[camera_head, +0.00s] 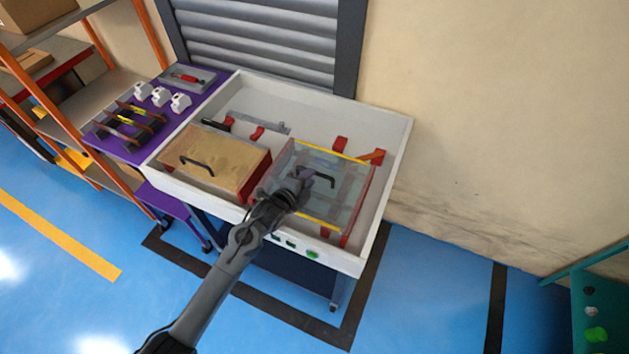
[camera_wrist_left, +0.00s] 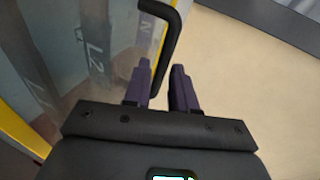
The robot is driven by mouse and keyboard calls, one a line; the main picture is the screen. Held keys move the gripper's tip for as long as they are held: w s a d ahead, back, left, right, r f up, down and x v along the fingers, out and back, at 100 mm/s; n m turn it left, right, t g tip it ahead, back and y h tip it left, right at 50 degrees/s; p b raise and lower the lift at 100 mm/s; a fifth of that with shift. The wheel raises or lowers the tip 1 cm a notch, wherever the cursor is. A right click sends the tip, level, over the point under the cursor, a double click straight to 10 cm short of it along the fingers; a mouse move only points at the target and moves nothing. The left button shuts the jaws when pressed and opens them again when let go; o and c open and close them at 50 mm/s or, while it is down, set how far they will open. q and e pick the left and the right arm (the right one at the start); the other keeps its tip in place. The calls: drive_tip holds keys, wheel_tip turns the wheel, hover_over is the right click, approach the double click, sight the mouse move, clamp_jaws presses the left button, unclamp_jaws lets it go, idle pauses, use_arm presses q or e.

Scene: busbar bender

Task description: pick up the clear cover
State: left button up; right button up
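The clear cover (camera_head: 343,200) is a see-through panel with yellow edges, lying over the right section of the white cabinet. Its black handle (camera_head: 325,178) stands up from the top. My left gripper (camera_head: 304,176) is at the left end of this handle. In the left wrist view, the purple fingers (camera_wrist_left: 162,88) stand apart, with the black handle (camera_wrist_left: 166,45) running down into the gap, close to the left finger. I see no firm grip on it. My right gripper is not in view.
A tan cover (camera_head: 215,158) with a black handle lies left of the clear cover. The white cabinet walls (camera_head: 398,150) surround both. A purple cart (camera_head: 128,150) with small parts stands at the left, beside orange shelving.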

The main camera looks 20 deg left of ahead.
use_arm(q)
drive_tip(key=shift+b+x, duration=0.3)
drive_tip(key=shift+x, duration=1.65)
drive_tip(key=shift+d+r, duration=0.1)
drive_tip(key=shift+r, duration=0.05)
clamp_jaws()
drive_tip(key=shift+r, duration=0.1)
